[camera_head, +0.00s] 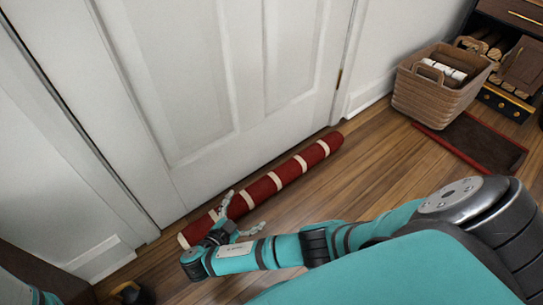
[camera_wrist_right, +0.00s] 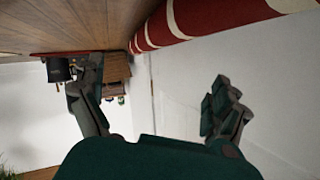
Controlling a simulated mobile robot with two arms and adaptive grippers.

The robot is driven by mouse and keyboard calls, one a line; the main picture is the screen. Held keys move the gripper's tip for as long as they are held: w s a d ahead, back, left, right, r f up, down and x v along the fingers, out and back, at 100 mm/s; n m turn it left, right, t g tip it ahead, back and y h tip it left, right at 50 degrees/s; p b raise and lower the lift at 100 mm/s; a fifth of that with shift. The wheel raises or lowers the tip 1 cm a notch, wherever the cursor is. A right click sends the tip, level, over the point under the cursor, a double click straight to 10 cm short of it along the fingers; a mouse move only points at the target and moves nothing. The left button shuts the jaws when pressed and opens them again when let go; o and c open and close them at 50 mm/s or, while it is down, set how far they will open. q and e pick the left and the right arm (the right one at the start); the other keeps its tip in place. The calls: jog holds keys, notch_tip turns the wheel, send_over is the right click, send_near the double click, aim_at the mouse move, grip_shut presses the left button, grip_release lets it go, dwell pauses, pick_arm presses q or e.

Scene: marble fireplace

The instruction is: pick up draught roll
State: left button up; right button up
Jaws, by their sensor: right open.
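The draught roll (camera_head: 262,189) is a long red tube with cream bands. It lies on the floor along the foot of the white door. It also shows along the top of the right wrist view (camera_wrist_right: 198,22). My right gripper (camera_head: 243,214) is open at the roll's near left end, with its fingers spread and one overlapping the roll in the head view. In the right wrist view the open fingers (camera_wrist_right: 152,78) have nothing between them, and the roll is beyond them. Whether a finger touches the roll I cannot tell. My left gripper does not show.
The white door (camera_head: 215,80) stands right behind the roll. A wicker basket (camera_head: 436,95) is at the upper right, beside a dark tray (camera_head: 485,140) on the floor and a shelf of logs. A small dark object (camera_head: 130,294) is at the lower left.

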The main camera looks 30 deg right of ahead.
aim_at(268, 186)
jog(key=b+x, duration=0.4)
jog(key=x, duration=0.7)
jog(key=shift+b, duration=0.35)
jog(key=b+x, duration=0.3)
jog(key=x, duration=0.1)
jog(key=shift+w+d+f, duration=0.1)
jog(key=shift+d+f, duration=0.1)
jog(key=shift+d, duration=0.15)
jog(key=shift+w+d, duration=0.2)
jog(key=shift+d, duration=0.2)
jog(key=c, duration=0.8)
jog(key=shift+s+d, duration=0.1)
jog(key=c, duration=1.1)
